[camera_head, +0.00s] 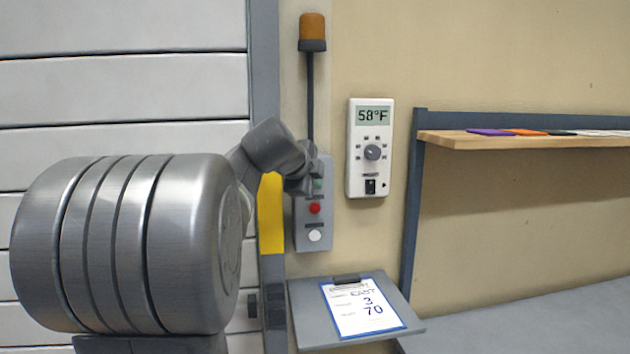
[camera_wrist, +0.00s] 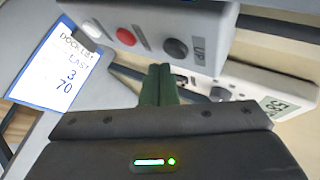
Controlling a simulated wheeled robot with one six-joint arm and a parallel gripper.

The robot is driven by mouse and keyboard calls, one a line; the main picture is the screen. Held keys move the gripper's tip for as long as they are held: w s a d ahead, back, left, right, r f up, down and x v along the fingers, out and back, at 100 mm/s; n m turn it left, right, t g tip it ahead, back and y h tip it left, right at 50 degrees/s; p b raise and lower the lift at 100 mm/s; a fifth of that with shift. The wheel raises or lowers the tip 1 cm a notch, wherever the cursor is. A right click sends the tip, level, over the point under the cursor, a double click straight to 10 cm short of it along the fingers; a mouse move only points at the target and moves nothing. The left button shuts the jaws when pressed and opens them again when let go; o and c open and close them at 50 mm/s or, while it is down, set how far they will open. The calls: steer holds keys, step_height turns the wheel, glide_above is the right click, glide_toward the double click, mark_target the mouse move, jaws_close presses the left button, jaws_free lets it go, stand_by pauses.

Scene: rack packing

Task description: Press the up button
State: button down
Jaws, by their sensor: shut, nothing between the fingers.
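A grey control box (camera_head: 313,240) is mounted on the wall beside the door. My gripper's closed fingertips (camera_wrist: 160,70) appear just below the up button. I cannot tell whether they touch it.
A thermostat (camera_head: 370,185) reading 58°F is on the wall to the right. Below the box, a clipboard (camera_head: 365,306) lies on a small shelf (camera_head: 420,325). A wooden shelf (camera_head: 480,141) is further right. An amber beacon (camera_head: 312,28) is above the box. A white slatted door (camera_head: 120,90) is left.

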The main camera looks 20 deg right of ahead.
steer(key=shift+w+d, duration=0.1)
steer(key=shift+w, duration=0.3)
